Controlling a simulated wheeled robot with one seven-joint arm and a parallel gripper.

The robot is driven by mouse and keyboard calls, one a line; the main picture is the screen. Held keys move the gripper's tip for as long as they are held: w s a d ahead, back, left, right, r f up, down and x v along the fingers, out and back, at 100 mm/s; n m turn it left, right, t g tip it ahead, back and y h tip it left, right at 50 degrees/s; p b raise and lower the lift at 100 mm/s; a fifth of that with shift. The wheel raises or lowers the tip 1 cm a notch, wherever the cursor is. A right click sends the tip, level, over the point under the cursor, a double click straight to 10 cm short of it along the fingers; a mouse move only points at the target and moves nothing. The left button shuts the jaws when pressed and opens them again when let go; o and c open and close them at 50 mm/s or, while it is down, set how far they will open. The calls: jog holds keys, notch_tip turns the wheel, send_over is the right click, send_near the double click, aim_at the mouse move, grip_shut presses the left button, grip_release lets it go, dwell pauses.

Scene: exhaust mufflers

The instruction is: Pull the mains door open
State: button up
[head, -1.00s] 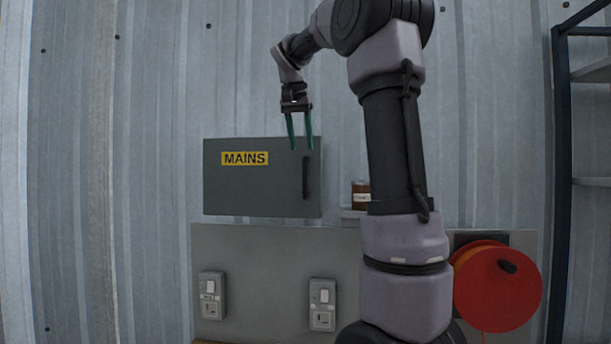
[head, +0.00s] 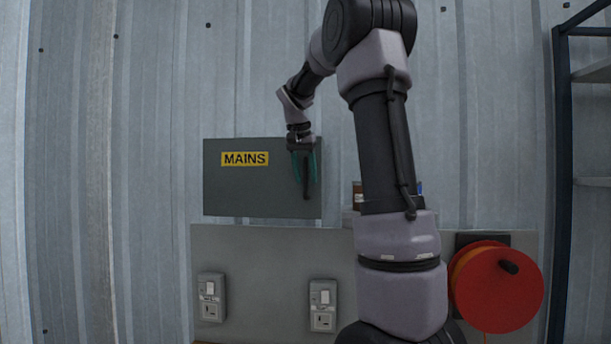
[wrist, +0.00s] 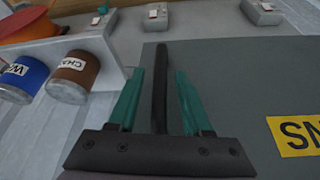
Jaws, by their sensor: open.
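The mains door (head: 240,188) is the grey front of a wall box with a yellow MAINS label, and it is shut. Its dark vertical handle (head: 306,188) is near the right edge. My gripper (head: 306,180) is open, its green fingers in front of the door at the handle. In the wrist view the gripper (wrist: 158,95) has one finger on each side of the handle (wrist: 160,75), with gaps on both sides. The door (wrist: 245,75) and part of its label also show there. I cannot tell how deep the fingers reach around the handle.
A small shelf beside the box holds a brown tin (wrist: 75,75) and a blue tin (wrist: 22,78). Below are two switched sockets (head: 211,297) (head: 322,305) on a grey panel. An orange-red cable reel (head: 498,290) is at right, near a dark rack (head: 562,180).

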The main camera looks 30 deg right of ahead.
grip_shut()
dwell(1.4)
